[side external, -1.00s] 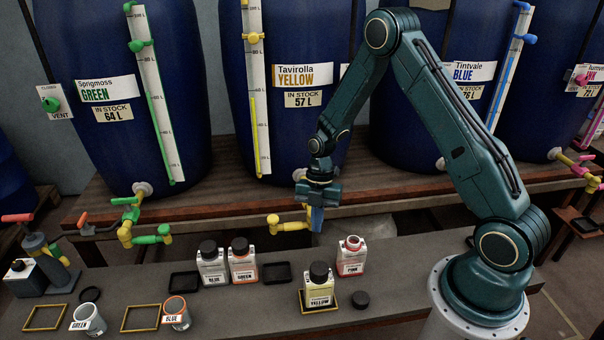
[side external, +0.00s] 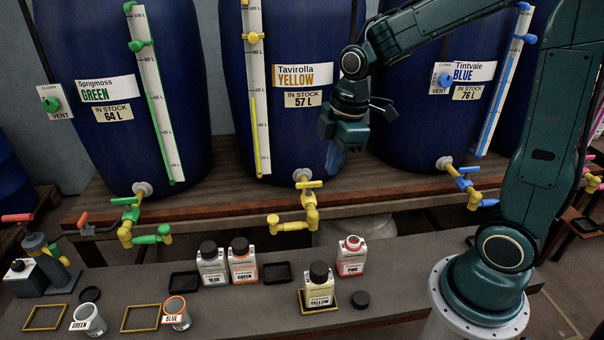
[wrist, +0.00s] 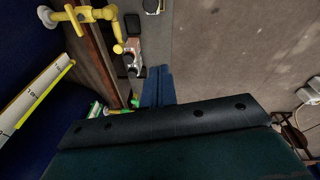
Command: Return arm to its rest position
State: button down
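My gripper (side external: 335,160) hangs in the air in front of the Tavirolla yellow vat (side external: 290,130), above and right of its yellow tap (side external: 305,205). The fingers point down and touch nothing. In the wrist view the blue fingers (wrist: 158,88) lie side by side with no visible gap, empty. My arm reaches from its base at the right, across the front of the Tintvale blue vat (side external: 440,130). The yellow tap also shows in the wrist view (wrist: 85,14).
Sprigmoss green vat (side external: 110,140) stands left. On the front bench are blue (side external: 212,268), green (side external: 243,265), yellow (side external: 319,291) and pink (side external: 351,262) bottles. Two labelled cups (side external: 88,320) stand front left.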

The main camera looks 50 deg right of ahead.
jog(key=s+a+r+m+t, duration=0.1)
jog(key=s+r+m+t, duration=0.1)
jog(key=s+r+m, duration=0.2)
jog(key=s+a+r+m+t, duration=0.1)
jog(key=s+r+m, duration=0.4)
jog(key=s, duration=0.6)
jog(key=shift+a+m+t+h, duration=0.2)
jog(key=shift+m+t+h, duration=0.25)
jog(key=shift+m, duration=0.75)
jog(key=shift+s, duration=0.1)
